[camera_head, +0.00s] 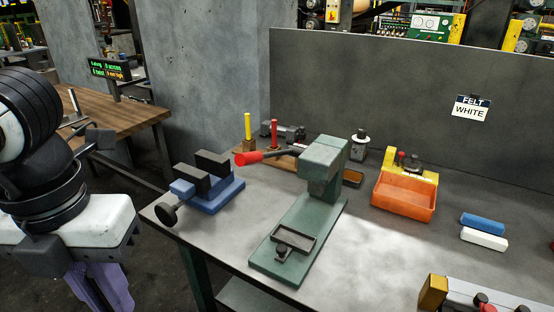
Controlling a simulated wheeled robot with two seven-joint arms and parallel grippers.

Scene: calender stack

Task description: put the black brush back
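I cannot pick out the black brush for certain. A small dark block with a tan edge (352,178) lies on the grey bench (350,265), just right of the green press (323,165); it is too small to tell whether it has bristles. My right arm and gripper are not in view.
A blue vise (213,197) stands at the bench's left corner. The press has a red-knobbed lever (249,158). An orange bin (404,197), blue bar (482,222) and white bar (484,239) lie right. A grey panel (390,90) bounds the back.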

